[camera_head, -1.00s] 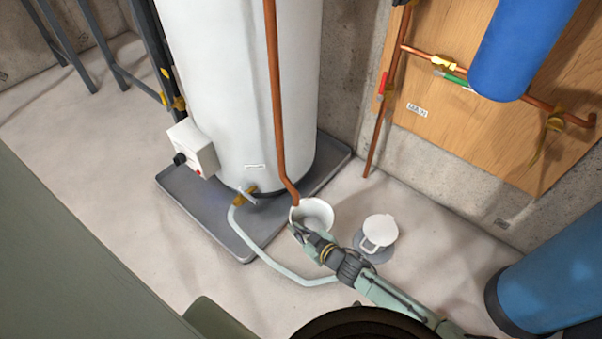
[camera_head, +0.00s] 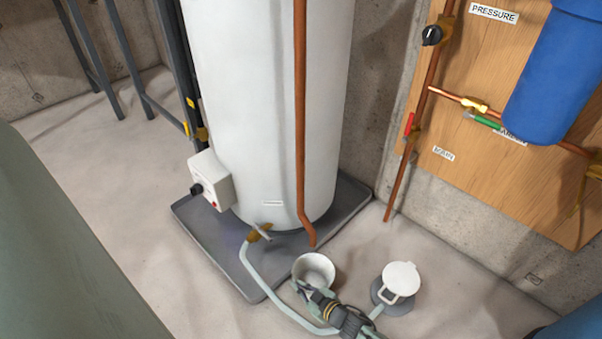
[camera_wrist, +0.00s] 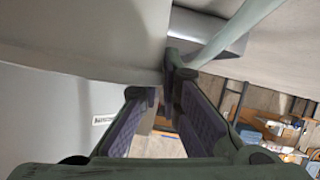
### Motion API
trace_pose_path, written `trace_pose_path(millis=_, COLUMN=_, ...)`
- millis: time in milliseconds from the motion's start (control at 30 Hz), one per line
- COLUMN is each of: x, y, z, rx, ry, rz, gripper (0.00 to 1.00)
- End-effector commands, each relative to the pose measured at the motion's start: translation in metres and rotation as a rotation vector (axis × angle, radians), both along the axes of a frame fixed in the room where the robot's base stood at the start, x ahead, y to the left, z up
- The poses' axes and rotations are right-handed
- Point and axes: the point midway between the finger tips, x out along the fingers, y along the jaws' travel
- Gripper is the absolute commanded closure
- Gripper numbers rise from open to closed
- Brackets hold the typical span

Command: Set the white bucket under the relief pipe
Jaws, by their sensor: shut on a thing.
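The white bucket (camera_head: 316,266) is upright and open-topped at the front right corner of the heater's dark tray. The copper relief pipe (camera_head: 301,130) runs down the front of the white tank. In the head view its lower end shows just above the bucket's far rim; whether it is over the opening I cannot tell. My gripper (camera_head: 304,290) is shut on the bucket's near left side.
A pale hose (camera_head: 268,288) runs from the tank's drain valve across the floor past the bucket. A white-lidded item (camera_head: 401,278) on a grey disc stands right of the bucket. The dark tray (camera_head: 222,257) has a raised edge. Open floor lies at left.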

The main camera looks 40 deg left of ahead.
Motion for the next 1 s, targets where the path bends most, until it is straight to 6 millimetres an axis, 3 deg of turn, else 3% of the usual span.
trace_pose_path(millis=267, x=0.0003, y=0.0002, z=-0.0014, rx=0.001, ry=0.0, rz=-0.001, gripper=1.0)
trace_pose_path(millis=300, x=0.0003, y=0.0001, z=-0.001, rx=0.0, ry=0.0, rz=-0.001, gripper=0.93)
trace_pose_path(millis=600, x=0.0006, y=0.0, z=-0.0007, rx=0.0, ry=0.0, rz=-0.001, gripper=0.74)
trace_pose_path(millis=900, x=0.0006, y=-0.0001, z=0.0014, rx=0.0, ry=0.0, rz=-0.001, gripper=0.74)
trace_pose_path(millis=1000, x=0.0013, y=-0.0083, z=0.0049, rx=-0.001, ry=-0.002, rz=-0.004, gripper=0.74)
